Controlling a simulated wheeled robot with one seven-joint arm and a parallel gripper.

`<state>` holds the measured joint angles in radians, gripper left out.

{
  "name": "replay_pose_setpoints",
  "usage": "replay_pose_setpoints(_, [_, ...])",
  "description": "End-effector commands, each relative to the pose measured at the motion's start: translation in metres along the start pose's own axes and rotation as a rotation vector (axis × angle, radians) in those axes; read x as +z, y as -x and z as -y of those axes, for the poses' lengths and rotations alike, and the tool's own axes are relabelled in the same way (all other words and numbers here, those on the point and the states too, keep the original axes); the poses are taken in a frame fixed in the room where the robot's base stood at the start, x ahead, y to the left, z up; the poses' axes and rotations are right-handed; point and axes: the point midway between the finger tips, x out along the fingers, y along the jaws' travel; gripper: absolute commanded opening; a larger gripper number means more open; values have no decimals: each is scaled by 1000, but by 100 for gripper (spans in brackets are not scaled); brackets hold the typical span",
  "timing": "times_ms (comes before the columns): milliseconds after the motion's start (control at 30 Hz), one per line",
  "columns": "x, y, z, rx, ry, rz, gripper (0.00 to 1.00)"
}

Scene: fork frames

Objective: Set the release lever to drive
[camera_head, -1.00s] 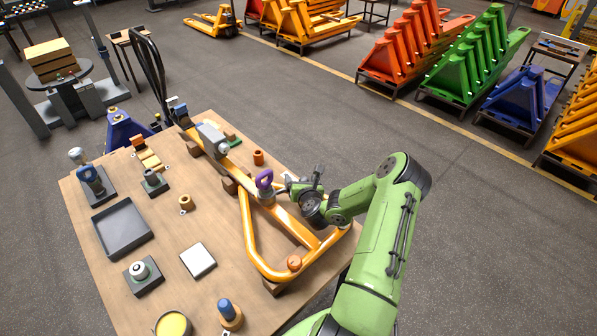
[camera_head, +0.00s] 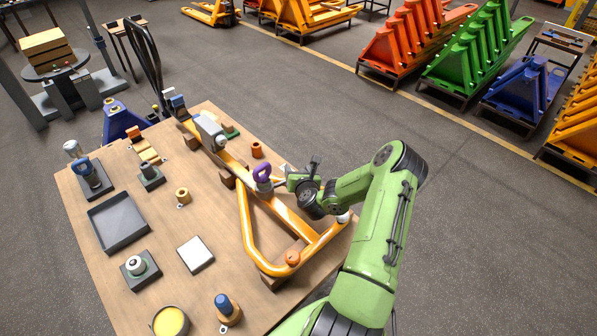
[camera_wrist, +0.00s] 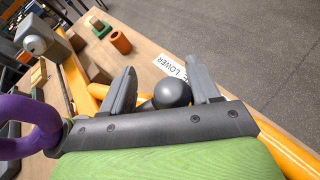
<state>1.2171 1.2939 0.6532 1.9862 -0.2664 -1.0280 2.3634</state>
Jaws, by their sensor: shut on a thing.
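The release lever's dark round knob (camera_wrist: 172,93) shows in the wrist view between the two grey fingers of my gripper (camera_wrist: 163,75). My gripper is shut on this knob. A white label reading LOWER (camera_wrist: 171,66) lies just beyond the fingertips. In the head view my gripper (camera_head: 284,183) is at the right side of the orange pallet-truck handle (camera_head: 290,217), close to a purple loop (camera_head: 262,172). The lever itself is hidden there behind my gripper, and its exact setting cannot be told.
The purple loop (camera_wrist: 25,127) stands close to the left of my gripper in the wrist view. A grey tray (camera_head: 118,222), a white pad (camera_head: 195,254) and several small fixtures occupy the left of the wooden table (camera_head: 165,225).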

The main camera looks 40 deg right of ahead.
Motion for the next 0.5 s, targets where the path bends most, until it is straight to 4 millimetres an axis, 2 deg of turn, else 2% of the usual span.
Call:
replay_pose_setpoints(167, [-1,-12,2,72,49,-21,6])
replay_pose_setpoints(500, [7,-40,-19,343,160,-80,6])
